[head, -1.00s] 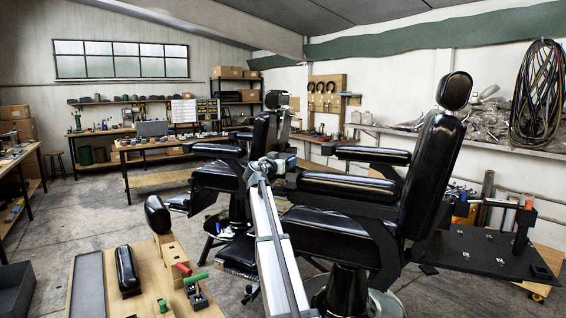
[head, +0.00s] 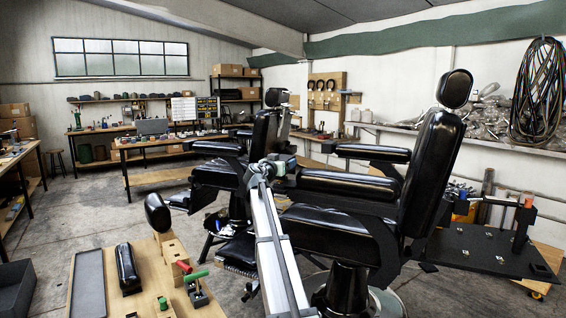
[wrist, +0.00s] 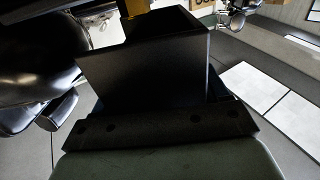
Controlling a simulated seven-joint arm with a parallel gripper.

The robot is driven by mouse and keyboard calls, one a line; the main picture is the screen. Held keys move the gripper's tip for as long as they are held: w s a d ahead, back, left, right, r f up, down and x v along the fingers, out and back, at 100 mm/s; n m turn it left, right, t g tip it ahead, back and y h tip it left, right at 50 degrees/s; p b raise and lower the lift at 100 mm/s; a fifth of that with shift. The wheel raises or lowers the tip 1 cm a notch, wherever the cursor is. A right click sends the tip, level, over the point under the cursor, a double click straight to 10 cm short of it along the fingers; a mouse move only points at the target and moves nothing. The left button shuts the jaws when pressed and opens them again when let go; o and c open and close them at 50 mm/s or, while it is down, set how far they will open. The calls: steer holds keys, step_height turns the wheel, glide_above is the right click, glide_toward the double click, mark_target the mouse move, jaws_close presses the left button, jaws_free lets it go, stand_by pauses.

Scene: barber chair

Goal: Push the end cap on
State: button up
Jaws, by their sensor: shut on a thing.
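The near black barber chair (head: 425,195) stands in the middle right of the head view. Its near padded armrest (head: 350,186) points left, toward the end of my arm. My gripper (head: 283,160) is at the far end of my silver arm, close to that armrest's front end; touching or apart cannot be told. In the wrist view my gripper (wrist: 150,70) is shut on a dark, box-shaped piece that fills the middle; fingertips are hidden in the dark. I cannot tell whether this piece is the end cap. No separate end cap shows clearly.
A second black chair (head: 258,140) stands just behind and left. A wooden bench (head: 90,305) at the lower left holds a black pad (head: 127,268), a grey tray (head: 88,280) and red- and green-handled clamps (head: 196,277). A black platform (head: 490,252) is at right.

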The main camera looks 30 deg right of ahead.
steer(key=shift+f, duration=1.85)
steer(key=o, duration=1.2)
steer(key=v, duration=1.3)
steer(key=shift+s+a, duration=0.2)
steer(key=shift+a, duration=0.15)
